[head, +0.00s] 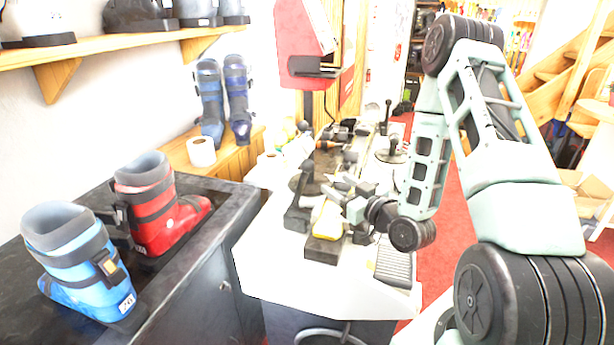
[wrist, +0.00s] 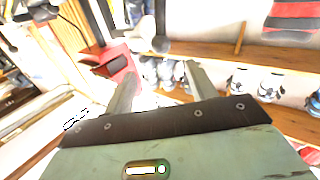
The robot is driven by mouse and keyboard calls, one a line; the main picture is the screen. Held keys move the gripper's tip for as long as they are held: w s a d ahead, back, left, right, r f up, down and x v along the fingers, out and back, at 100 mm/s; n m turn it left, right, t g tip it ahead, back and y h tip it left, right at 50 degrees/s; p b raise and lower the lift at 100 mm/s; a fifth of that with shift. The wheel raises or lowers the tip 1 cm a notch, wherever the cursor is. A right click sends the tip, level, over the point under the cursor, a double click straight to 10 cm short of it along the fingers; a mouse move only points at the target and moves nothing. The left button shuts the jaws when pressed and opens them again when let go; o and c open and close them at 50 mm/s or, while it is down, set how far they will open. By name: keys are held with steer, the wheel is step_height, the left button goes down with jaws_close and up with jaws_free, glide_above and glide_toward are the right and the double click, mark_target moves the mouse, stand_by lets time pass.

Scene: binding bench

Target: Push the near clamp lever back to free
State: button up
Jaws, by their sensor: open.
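My gripper (head: 340,194) is over the near end of the white-topped bench (head: 270,255) in the head view. Its two fingers stand apart and nothing shows between them; the wrist view shows them spread (wrist: 161,80). A dark upright clamp part (head: 297,212) stands just left of the gripper, beside a yellow piece (head: 328,221) on a dark block (head: 323,248). Gripper and clamp overlap in the head view, so I cannot tell if they touch. A black lever with a round knob (wrist: 160,44) shows beyond the fingertips in the wrist view; which clamp it belongs to is unclear.
A red machine (head: 300,45) overhangs the bench's far part. Another black lever (head: 388,112) stands farther back. A red boot (head: 160,215) and a blue boot (head: 80,265) stand on the dark counter at left. A ribbed pad (head: 394,262) lies at the bench's near right.

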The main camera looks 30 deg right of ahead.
mark_target(312, 169)
steer(key=w, duration=0.4)
steer(key=w+p, duration=0.1)
steer(key=w, duration=0.7)
steer(key=shift+w+a+r, duration=0.15)
steer(key=shift+w+a, duration=0.1)
steer(key=shift+a, duration=0.15)
steer(key=shift+w, duration=0.45)
